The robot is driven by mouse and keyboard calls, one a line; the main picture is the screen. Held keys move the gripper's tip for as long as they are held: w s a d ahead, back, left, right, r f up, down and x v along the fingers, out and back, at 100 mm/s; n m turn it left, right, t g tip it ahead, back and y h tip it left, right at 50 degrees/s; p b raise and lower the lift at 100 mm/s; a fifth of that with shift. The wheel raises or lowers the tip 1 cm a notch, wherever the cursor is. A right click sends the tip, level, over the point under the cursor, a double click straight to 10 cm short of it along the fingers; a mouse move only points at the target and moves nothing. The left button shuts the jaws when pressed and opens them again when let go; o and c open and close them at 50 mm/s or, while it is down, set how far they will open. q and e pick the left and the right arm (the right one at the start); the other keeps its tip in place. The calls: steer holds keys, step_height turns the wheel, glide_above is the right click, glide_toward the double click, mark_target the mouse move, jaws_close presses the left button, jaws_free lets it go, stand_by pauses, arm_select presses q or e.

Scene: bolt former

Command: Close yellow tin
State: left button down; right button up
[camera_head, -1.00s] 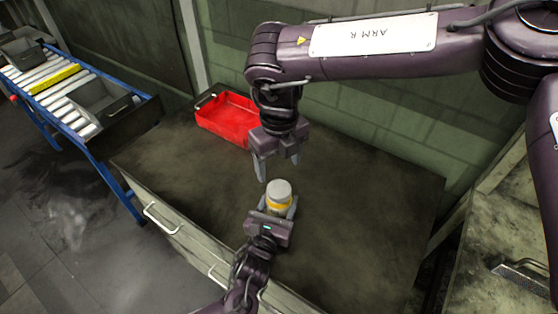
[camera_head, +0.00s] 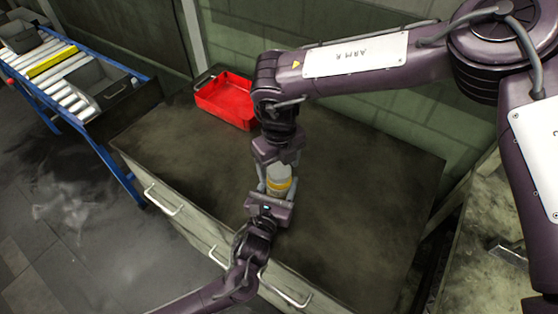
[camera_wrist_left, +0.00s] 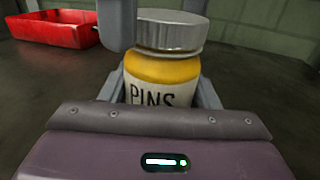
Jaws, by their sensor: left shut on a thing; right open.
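The yellow tin (camera_wrist_left: 160,78), marked PINS, stands upright on the dark worktop with a grey lid (camera_wrist_left: 170,30) on its top. In the head view only a yellow band of the tin (camera_head: 278,186) shows between my grippers. My left gripper (camera_head: 273,197) is shut around the tin's body from the front. My right gripper (camera_head: 275,168) points down over the tin, with its open fingers beside the lid. In the left wrist view one right finger (camera_wrist_left: 117,25) stands just left of the lid. I cannot tell whether it touches the lid.
A red tray (camera_head: 226,100) stands at the back left of the worktop (camera_head: 350,210); it also shows in the left wrist view (camera_wrist_left: 50,28). A roller conveyor (camera_head: 60,68) with grey bins is at the far left. The worktop's right side is clear.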

steer(key=c, duration=1)
steer(key=o, duration=1.2)
steer(key=shift+c, duration=0.2)
step_height(320, 180, up, 12)
arm_select(q)
steer(key=shift+c, duration=2.1)
jaws_free()
